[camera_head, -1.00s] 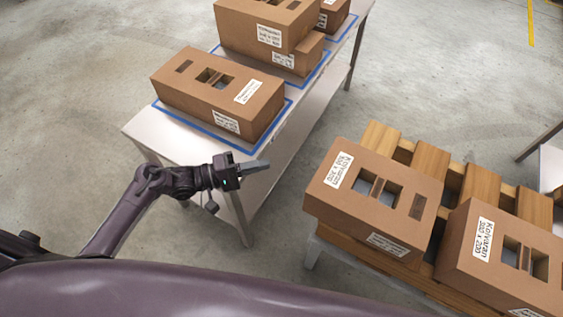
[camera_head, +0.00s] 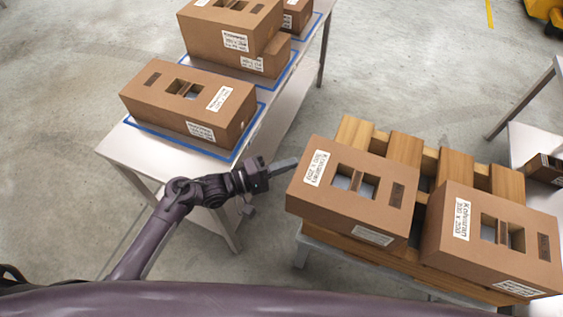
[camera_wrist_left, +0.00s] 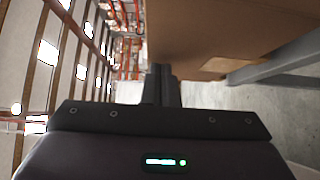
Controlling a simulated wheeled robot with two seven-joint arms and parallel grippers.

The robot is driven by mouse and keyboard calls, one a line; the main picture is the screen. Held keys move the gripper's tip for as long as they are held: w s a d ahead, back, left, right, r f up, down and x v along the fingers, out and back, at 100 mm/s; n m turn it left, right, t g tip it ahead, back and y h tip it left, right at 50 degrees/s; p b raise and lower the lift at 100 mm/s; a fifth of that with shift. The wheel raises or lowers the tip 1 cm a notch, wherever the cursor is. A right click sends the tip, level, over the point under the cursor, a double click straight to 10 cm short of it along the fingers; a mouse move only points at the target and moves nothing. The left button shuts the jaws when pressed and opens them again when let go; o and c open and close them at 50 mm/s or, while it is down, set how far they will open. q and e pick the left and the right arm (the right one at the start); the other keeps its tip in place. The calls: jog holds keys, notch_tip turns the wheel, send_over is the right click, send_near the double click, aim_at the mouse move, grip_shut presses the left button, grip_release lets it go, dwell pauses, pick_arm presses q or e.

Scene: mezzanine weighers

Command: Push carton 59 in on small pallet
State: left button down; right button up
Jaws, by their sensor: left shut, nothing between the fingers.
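Two brown cartons stand on the small wooden pallet (camera_head: 403,149). The left carton (camera_head: 330,205) sits at the pallet's left end, and its front left corner reaches past the wood. The right carton (camera_head: 435,235) stands beside it with a narrow gap. No number 59 is legible on either. My left gripper (camera_head: 285,165) is shut and empty, with its fingertips close by the left carton's left side; I cannot tell if they touch. In the left wrist view, the shut fingers (camera_wrist_left: 161,85) lie along a large carton face (camera_wrist_left: 215,30). My right gripper is not in view.
A metal table (camera_head: 270,130) at upper left holds several cartons (camera_head: 188,105) inside blue outlines. A grey stand (camera_head: 300,257) is under the pallet. Grey floor between is clear.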

aim_at(309, 174)
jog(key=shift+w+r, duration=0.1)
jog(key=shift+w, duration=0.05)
